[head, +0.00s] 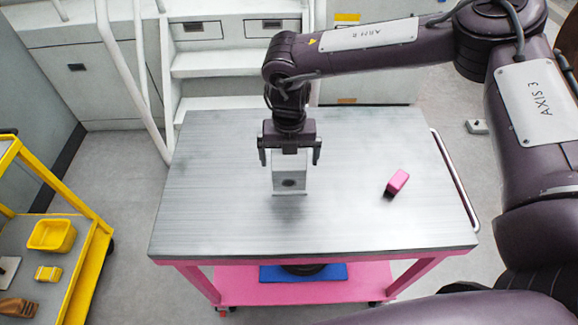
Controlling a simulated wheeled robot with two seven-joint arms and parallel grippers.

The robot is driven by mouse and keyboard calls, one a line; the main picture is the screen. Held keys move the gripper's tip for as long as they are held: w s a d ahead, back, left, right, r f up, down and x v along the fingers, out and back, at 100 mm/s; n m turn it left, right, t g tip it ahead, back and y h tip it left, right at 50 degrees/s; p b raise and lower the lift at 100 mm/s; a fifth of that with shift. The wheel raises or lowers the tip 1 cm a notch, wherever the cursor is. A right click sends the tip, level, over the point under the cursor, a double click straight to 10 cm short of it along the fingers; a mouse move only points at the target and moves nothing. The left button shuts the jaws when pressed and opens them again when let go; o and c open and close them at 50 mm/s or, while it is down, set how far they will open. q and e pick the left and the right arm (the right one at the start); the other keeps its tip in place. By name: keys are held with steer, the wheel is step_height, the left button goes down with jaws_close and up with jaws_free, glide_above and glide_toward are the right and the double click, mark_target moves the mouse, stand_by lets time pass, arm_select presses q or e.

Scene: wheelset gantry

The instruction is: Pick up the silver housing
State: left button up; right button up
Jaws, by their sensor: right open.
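The silver housing (290,184) is a pale metal block with a dark round opening in its front face. It stands upright on the metal top of the pink cart, near the middle. My right gripper (289,160) points down at the housing's upper part. Its two fingers are apart, one to each side of the housing, with room between. The fingers overlap the housing's top in this view, so their exact height against it is hard to tell. The housing's back is hidden. My left gripper is not in view.
A pink block (397,182) lies on the cart top (230,225) right of the housing. The rest of the top is clear. A yellow cart (88,228) with a yellow bin (52,236) stands at left. White steps (215,62) and a handrail stand behind.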

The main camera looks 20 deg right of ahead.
steer(key=shift+f, duration=0.55)
steer(key=c, duration=1.5)
steer(key=shift+r, duration=0.2)
